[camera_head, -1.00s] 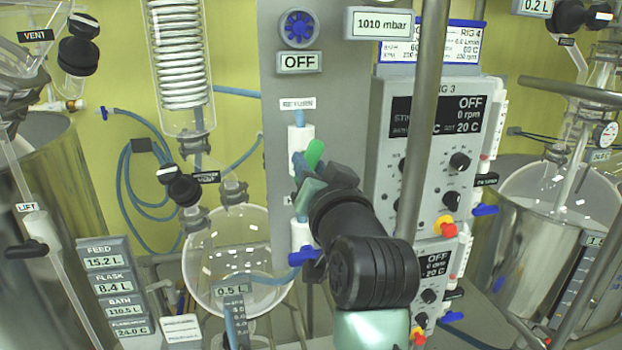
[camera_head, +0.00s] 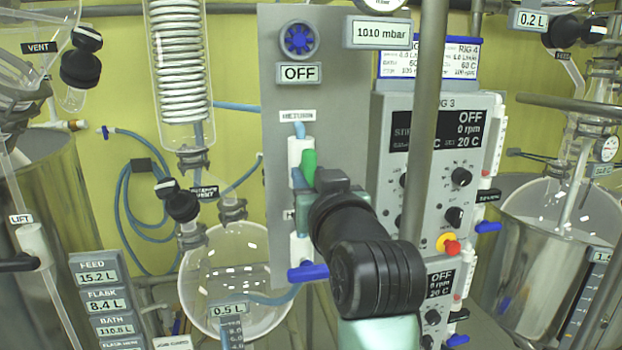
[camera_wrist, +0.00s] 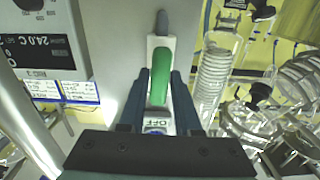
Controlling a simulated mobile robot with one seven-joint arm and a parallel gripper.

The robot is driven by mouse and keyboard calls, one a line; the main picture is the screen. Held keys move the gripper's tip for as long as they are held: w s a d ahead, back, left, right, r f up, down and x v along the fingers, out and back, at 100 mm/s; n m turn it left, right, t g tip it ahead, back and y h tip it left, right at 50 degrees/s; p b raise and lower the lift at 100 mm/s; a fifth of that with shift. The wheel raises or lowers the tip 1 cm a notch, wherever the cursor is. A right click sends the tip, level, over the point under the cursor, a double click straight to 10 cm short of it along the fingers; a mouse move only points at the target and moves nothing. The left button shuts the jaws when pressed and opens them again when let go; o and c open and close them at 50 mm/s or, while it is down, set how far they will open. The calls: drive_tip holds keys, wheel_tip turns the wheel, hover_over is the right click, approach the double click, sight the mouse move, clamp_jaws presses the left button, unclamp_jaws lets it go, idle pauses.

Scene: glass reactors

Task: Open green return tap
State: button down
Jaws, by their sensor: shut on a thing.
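The green return tap handle (camera_head: 309,166) is on a white valve body (camera_head: 295,150) on the grey panel, below the RETURN label (camera_head: 297,116). The handle stands nearly upright, in line with the pipe. In the wrist view the green handle (camera_wrist: 161,72) lies between the two fingers of my gripper (camera_wrist: 158,88). The fingers are closed around its lower part. In the head view my gripper (camera_head: 303,196) reaches the panel from the lower right, and the wrist partly hides the fingers and the valve.
A blue-handled tap (camera_head: 308,272) sits just below on the same panel. A vertical metal post (camera_head: 425,120) stands close to the right of my arm. A round glass flask (camera_head: 236,285) is at lower left, and a control box (camera_head: 440,150) is at right.

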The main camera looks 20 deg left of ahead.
drive_tip(key=c, duration=0.7)
unclamp_jaws()
drive_tip(key=shift+s, duration=0.1)
drive_tip(key=b+v, duration=0.3)
drive_tip(key=v, duration=1)
drive_tip(key=s+d+r+m+t+h, duration=0.2)
drive_tip(key=s+d+r+t+h, duration=0.1)
drive_tip(key=r+t, duration=0.1)
drive_tip(key=s+d+r+m+t+h, duration=0.2)
drive_tip(key=s+d+r+t+h, duration=0.1)
drive_tip(key=r, duration=0.3)
drive_tip(key=s+d+r+m+t+h, duration=0.2)
drive_tip(key=s+d+r+t+h, duration=0.1)
drive_tip(key=d+r+t+h, duration=0.1)
drive_tip(key=shift+s+d+r+t, duration=0.1)
drive_tip(key=shift+d+r+t, duration=0.4)
drive_tip(key=shift+r+t, duration=0.25)
